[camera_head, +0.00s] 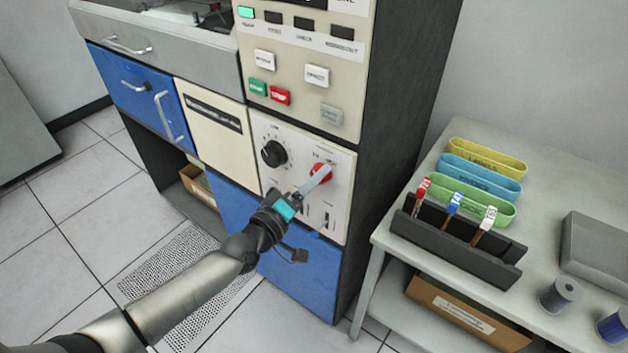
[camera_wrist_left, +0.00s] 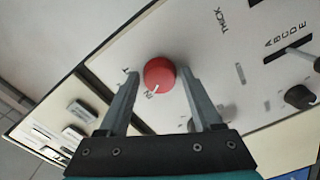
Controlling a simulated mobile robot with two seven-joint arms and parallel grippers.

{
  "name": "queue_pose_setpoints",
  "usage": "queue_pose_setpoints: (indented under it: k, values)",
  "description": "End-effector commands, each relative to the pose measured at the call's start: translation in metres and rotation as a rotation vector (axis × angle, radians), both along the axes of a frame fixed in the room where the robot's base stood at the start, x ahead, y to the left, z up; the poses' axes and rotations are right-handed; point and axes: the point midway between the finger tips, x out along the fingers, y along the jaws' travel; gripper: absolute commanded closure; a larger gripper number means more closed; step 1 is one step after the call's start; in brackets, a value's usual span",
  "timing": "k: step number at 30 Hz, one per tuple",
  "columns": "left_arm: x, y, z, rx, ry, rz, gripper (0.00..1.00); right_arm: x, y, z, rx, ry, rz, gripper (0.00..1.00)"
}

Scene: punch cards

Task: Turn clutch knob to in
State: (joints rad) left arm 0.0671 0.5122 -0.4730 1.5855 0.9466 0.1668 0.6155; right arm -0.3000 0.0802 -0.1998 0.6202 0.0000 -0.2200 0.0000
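The clutch knob is a round red knob (camera_head: 320,174) on the cream control panel (camera_head: 338,215) of the machine. In the left wrist view the red knob (camera_wrist_left: 159,71) has a white pointer mark at its lower edge, close to a small label that seems to read IN. My left gripper (camera_head: 317,179) is at the knob, in front of the panel. In the left wrist view the left gripper (camera_wrist_left: 160,78) is open, with one fingertip on each side of the knob and small gaps showing. Whether the fingers touch the knob is not clear. My right gripper is not in view.
A black knob (camera_head: 273,153) sits left of the red one. Push buttons, including a red one (camera_head: 280,95), are above. At right a table (camera_head: 395,238) holds coloured trays (camera_head: 486,157), a dark rack (camera_head: 458,243) and spools (camera_head: 561,293).

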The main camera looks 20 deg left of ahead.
Motion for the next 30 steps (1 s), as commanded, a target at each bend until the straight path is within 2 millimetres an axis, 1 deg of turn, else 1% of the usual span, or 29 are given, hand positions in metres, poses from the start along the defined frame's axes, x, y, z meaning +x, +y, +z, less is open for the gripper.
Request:
queue_pose_setpoints:
  k: [1, 3, 4, 11, 16, 20, 30]
  values:
    - [0.000, 0.000, 0.000, 0.001, 0.000, 0.000, 0.27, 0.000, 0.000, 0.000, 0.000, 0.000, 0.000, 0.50]
    - [0.000, 0.000, 0.000, 0.001, 0.000, 0.000, 0.19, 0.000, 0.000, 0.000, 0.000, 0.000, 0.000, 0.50]
    - [0.000, 0.000, 0.000, 0.002, -0.001, 0.000, 0.18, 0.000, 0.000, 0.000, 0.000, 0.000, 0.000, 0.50]
    - [0.000, 0.000, 0.000, 0.003, -0.001, 0.000, 0.18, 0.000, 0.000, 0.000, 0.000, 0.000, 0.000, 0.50]
    - [-0.010, 0.003, 0.000, 0.003, 0.000, 0.000, 0.18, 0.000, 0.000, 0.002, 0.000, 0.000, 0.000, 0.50]
    - [-0.027, 0.009, 0.000, 0.004, 0.003, -0.001, 0.18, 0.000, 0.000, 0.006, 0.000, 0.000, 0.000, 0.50]
    - [-0.085, 0.031, 0.000, 0.005, 0.002, -0.001, 0.18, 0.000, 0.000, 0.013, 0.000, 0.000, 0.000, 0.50]
